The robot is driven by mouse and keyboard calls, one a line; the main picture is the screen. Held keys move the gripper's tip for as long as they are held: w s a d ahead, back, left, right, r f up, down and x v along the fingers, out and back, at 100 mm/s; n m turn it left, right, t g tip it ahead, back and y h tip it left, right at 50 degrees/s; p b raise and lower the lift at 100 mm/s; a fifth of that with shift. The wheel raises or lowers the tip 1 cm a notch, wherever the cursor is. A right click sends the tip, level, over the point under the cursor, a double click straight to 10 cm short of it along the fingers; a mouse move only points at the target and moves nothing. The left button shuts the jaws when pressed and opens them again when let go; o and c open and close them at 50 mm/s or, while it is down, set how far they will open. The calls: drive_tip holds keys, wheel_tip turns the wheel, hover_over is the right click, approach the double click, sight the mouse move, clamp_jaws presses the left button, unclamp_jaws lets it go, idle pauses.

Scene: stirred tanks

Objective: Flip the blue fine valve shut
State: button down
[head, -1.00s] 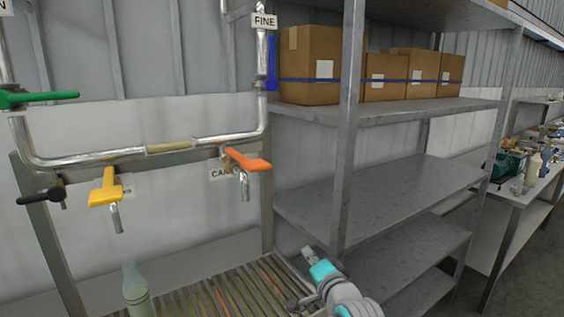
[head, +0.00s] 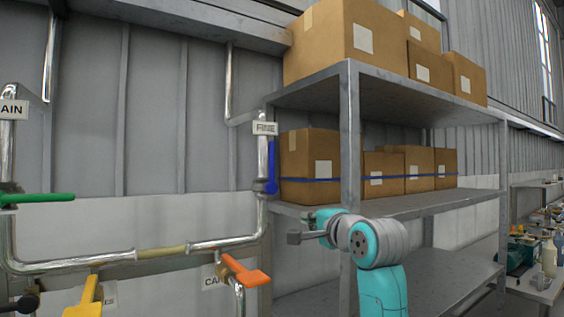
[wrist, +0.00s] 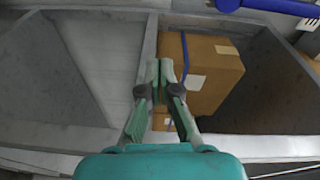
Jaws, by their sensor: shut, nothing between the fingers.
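The blue fine valve has a blue lever (head: 272,166) that stands upright along the vertical pipe under the FINE label (head: 265,128). Its pivot is at the lower end, by the pipe fitting. In the wrist view part of the blue lever (wrist: 278,7) shows at the top right edge. My gripper (head: 294,238) is below and to the right of the valve, in front of the shelf, apart from the lever. In the wrist view my gripper (wrist: 160,68) is shut, with its fingertips together and nothing between them.
A metal shelf rack (head: 349,150) with cardboard boxes (head: 308,165) stands right beside the valve. A green lever (head: 38,198), an orange lever (head: 245,272) and a yellow lever (head: 86,298) sit on the lower pipes. Space in front of the fine pipe is clear.

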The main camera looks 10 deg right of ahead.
sight(272, 163)
wheel_tip(272, 163, up, 15)
drive_tip(key=s+m, duration=0.1)
drive_tip(key=s, duration=0.1)
drive_tip(key=shift+s+f+y, duration=0.2)
drive_tip(key=shift+s+y, duration=0.15)
drive_tip(key=shift+y, duration=0.05)
drive_tip(key=w+a, duration=0.5)
drive_tip(key=w, duration=0.3)
drive_tip(key=shift+a, duration=0.15)
drive_tip(key=shift+s+a, duration=0.1)
idle(0.5)
